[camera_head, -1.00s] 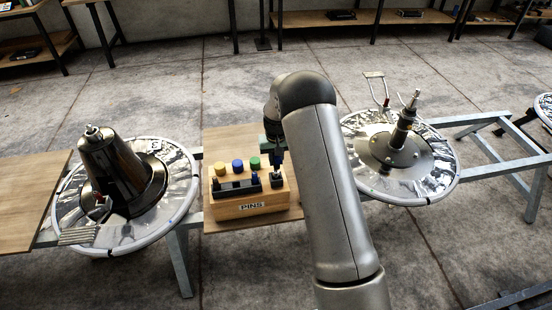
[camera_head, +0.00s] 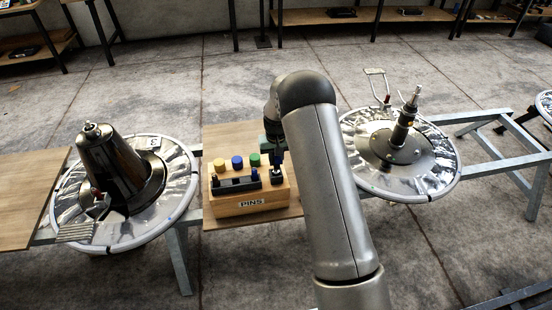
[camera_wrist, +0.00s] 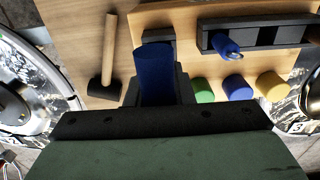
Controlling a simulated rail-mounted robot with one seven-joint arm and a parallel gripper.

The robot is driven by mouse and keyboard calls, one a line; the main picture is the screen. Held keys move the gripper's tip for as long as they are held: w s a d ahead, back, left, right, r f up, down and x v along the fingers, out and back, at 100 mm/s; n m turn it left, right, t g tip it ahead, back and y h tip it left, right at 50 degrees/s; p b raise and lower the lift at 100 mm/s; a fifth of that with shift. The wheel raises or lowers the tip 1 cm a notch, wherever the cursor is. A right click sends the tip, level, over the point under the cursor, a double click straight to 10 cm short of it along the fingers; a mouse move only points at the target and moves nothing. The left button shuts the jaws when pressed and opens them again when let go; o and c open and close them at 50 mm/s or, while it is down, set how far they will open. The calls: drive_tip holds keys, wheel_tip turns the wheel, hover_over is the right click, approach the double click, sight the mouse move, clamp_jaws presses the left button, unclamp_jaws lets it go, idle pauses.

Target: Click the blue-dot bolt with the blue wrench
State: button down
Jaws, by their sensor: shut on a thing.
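My gripper (camera_head: 275,148) is above the right end of the wooden PINS box (camera_head: 250,203), partly hidden behind my arm. In the wrist view it is shut on a thick blue cylinder (camera_wrist: 153,62), which looks like the blue wrench's handle. The blue piece also shows in the head view (camera_head: 278,160), upright over a black holder (camera_head: 277,178) at the box's right end. Whether its lower end is still inside the holder cannot be told. I cannot make out the blue-dot bolt clearly.
Yellow (camera_head: 220,164), blue (camera_head: 237,161) and green (camera_head: 254,160) caps stand on the box beside my gripper. A wooden-handled hammer (camera_wrist: 110,48) lies near it. Round metal bases flank the table, one with a dark cone (camera_head: 112,165), one with an upright shaft (camera_head: 405,125).

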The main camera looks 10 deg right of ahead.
drive_tip(key=shift+f, duration=0.35)
drive_tip(key=c, duration=1.2)
unclamp_jaws()
drive_tip(key=shift+o, duration=0.2)
wheel_tip(320, 180, up, 18)
drive_tip(key=f, duration=0.1)
drive_tip(key=s+r+p, duration=0.5)
drive_tip(key=s+r, duration=0.8)
drive_tip(key=s, duration=0.3)
drive_tip(key=s+r+p, duration=0.1)
drive_tip(key=s+p, duration=0.1)
drive_tip(key=s, duration=0.9)
drive_tip(key=s+a+r+p, duration=0.1)
drive_tip(key=s+p, duration=0.2)
drive_tip(key=s, duration=0.8)
drive_tip(key=shift+s+r+n, duration=0.25)
drive_tip(key=shift+r+n, duration=0.05)
drive_tip(key=shift+r, duration=0.1)
